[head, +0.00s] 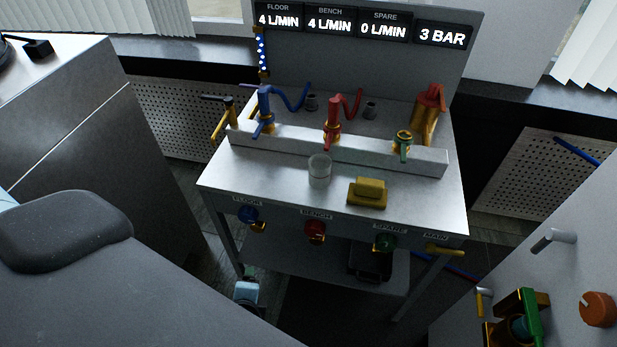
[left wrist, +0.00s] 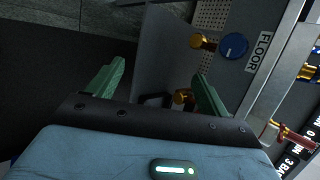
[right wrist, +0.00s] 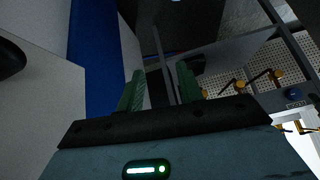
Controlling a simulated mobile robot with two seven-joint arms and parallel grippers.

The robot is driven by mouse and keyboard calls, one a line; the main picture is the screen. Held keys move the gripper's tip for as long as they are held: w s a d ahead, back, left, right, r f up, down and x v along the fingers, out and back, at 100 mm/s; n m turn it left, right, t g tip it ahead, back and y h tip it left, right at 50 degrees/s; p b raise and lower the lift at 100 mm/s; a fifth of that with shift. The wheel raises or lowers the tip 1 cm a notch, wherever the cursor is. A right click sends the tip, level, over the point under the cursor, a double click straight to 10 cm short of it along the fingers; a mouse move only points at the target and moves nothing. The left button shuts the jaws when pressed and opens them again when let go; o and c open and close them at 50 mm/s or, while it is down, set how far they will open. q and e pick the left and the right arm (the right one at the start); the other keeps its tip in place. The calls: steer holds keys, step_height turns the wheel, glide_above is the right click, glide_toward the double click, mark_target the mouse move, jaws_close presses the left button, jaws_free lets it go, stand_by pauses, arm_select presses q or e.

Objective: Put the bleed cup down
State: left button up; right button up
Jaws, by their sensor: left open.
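The bleed cup (head: 319,170), a small clear grey cup, stands upright on the bench top (head: 240,170), in front of the pipe rail and left of a yellow block. Neither gripper touches it in the head view. My left gripper (left wrist: 158,71) is open, with nothing between its green fingers; the FLOOR label and blue knob (left wrist: 234,46) lie beyond it in the left wrist view. My right gripper (right wrist: 160,70) has its fingers apart with nothing between them.
A yellow block (head: 367,193) sits right of the cup. Behind stands the rail (head: 380,155) with blue, red and green fittings. Knobs line the bench's front edge, including a red one (head: 315,230). Bare bench top lies left of the cup. A panel with an orange knob (head: 598,309) is at right.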

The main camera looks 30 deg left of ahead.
arm_select(q)
steer(key=w+d+r+m+t+y, duration=0.1)
steer(key=w+r+m+t, duration=0.2)
steer(key=w+m, duration=0.35)
steer(key=w+r+m+t+y, duration=0.1)
steer(key=w+r+m+t, duration=0.2)
steer(key=w, duration=0.6)
steer(key=m+t, duration=0.4)
steer(key=m, duration=0.4)
glide_toward(320, 176)
steer(key=x, duration=0.5)
steer(key=shift+s, duration=0.1)
arm_select(e)
steer(key=shift+s+a+f, duration=0.15)
steer(key=shift+a+f, duration=0.05)
steer(key=shift+a, duration=0.05)
steer(key=shift+a, duration=0.1)
